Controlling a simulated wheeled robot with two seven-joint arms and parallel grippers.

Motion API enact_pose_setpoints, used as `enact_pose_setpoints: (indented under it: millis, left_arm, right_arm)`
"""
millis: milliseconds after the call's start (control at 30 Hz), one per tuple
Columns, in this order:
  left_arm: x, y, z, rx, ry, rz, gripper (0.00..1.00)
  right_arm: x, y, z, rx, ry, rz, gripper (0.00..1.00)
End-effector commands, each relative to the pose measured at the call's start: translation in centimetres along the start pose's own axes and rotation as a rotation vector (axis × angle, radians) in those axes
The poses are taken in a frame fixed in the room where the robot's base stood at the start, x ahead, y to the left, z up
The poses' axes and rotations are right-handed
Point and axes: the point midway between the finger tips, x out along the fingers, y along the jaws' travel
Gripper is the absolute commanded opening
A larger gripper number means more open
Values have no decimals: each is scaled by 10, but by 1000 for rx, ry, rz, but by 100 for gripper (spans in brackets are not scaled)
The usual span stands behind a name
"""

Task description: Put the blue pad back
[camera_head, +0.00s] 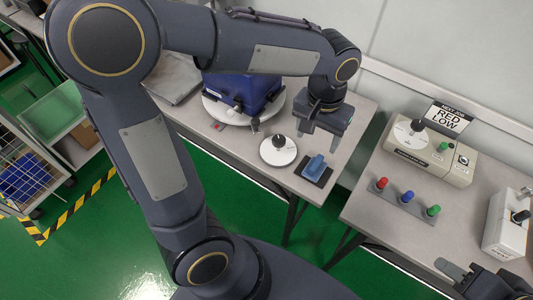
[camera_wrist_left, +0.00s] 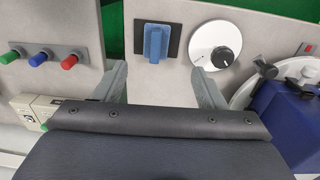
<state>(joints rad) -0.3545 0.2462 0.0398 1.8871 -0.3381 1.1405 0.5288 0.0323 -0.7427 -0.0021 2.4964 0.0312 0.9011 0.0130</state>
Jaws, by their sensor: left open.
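The blue pad (camera_head: 315,166), a small blue block-like piece, sits on a dark square plate (camera_head: 325,178) near the table's front right corner. In the left wrist view the blue pad (camera_wrist_left: 156,43) is upper centre, on its dark plate (camera_wrist_left: 174,48). My left gripper (camera_head: 320,132) is open above the table, behind the blue pad in the head view. In the left wrist view its fingers (camera_wrist_left: 158,76) are apart with bare tabletop between them, and the pad is beyond the fingertips. My right gripper (camera_head: 462,280) is partly cut off at the lower right; its jaw opening is unclear.
A white round dial (camera_head: 279,156) with a black knob is left of the pad. A blue case (camera_head: 240,88) stands on a white disc behind it.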

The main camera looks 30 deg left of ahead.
Motion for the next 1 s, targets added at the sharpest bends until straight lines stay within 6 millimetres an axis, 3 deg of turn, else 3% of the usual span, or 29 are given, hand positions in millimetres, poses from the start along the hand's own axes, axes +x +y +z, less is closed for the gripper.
enact_pose_setpoints:
  millis: [233, 400, 500, 700, 1000]
  left_arm:
    - [-30, -59, 72, -84, 163, 190, 64]
    - [-31, -74, 120, -132, 319, 283, 64]
    - [-28, -76, 138, -150, 392, 309, 64]
    - [-24, -75, 151, -163, 462, 326, 64]
    - [-25, -75, 151, -162, 463, 327, 64]
  right_arm:
    - [0, 0, 0, 0, 0, 0, 39]
    - [0, 0, 0, 0, 0, 0, 39]
    - [0, 0, 0, 0, 0, 0, 39]
    - [0, 0, 0, 0, 0, 0, 39]
    - [-2, -1, -1, 0, 0, 0, 39]
